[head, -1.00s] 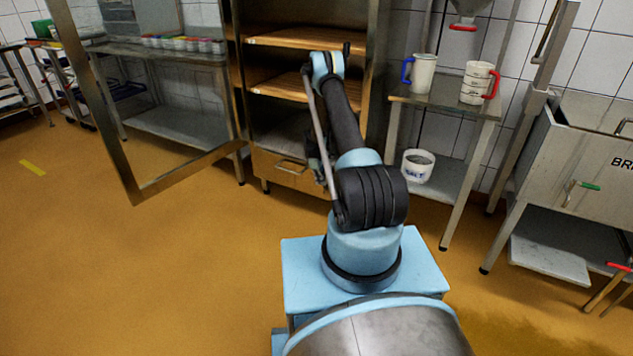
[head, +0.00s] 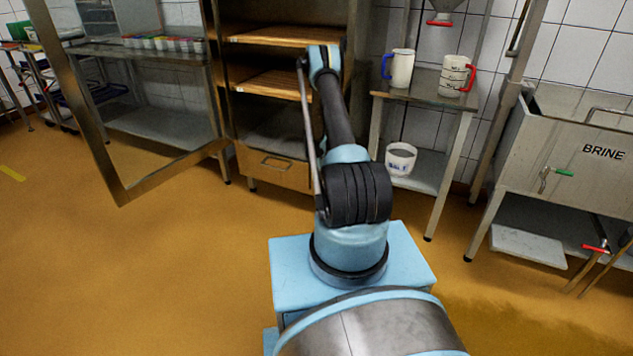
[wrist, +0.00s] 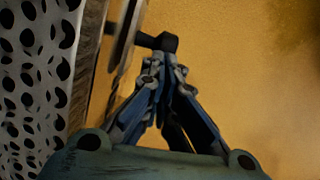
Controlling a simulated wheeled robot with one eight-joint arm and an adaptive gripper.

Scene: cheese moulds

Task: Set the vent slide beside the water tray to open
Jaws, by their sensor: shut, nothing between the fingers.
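My gripper (wrist: 162,72) shows in the wrist view with its blue fingers shut together and nothing between them. A black knob (wrist: 168,42) on a dark stem is right at the fingertips; I cannot tell whether they touch. The stem runs left to a pale metal edge. In the head view my arm reaches into the front of the open cabinet, and the gripper is hidden behind it. A steel drawer front with a handle (head: 275,164), perhaps the water tray, is low in the cabinet. I cannot make out the vent slide or its setting in the head view.
A perforated metal sheet (wrist: 35,80) stands close left of the gripper. The open cabinet door (head: 125,190) stands left. A small table (head: 435,92) with two jugs and the brine tank (head: 570,150) are right. The front-left floor is clear.

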